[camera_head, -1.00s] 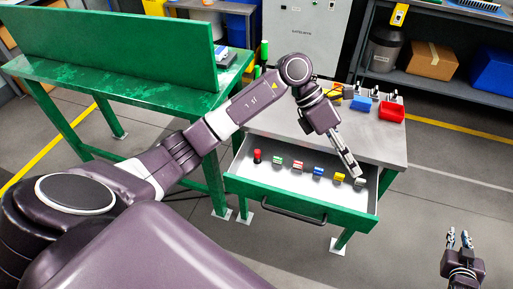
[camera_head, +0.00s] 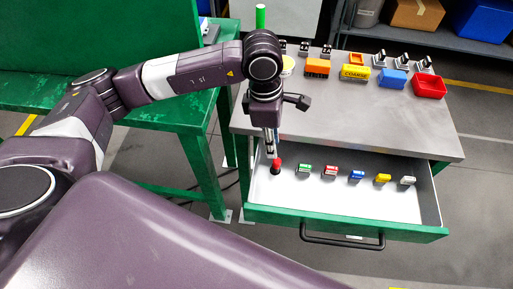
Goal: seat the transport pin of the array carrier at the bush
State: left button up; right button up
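My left gripper (camera_head: 272,150) points down over the left end of the open drawer (camera_head: 300,207). Its fingertips are just above and behind a small piece with a red top and a dark base (camera_head: 276,167), which stands upright in the drawer. I cannot tell whether they touch it. The fingers show edge-on, so open or shut cannot be told. I cannot make out which thing is the transport pin, the array carrier or the bush. My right gripper is not in view.
Small green (camera_head: 304,169), red (camera_head: 331,170), blue (camera_head: 357,175), yellow (camera_head: 383,178) and white (camera_head: 408,181) pieces stand in a row in the drawer. The grey bench top (camera_head: 355,120) holds coloured blocks and a red bin (camera_head: 429,86) along its back. The drawer's front is clear.

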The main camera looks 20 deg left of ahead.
aim_at(277, 160)
pick_arm(q)
jog(key=f, duration=0.2)
jog(key=d+f+p, duration=0.1)
jog(key=f, duration=0.1)
jog(key=f+p, duration=0.1)
jog(key=f, duration=0.1)
jog(key=shift+d+f, duration=0.15)
jog(key=shift+d, duration=0.2)
jog(key=shift+d+f, duration=0.15)
jog(key=shift+f, duration=0.4)
grip_shut()
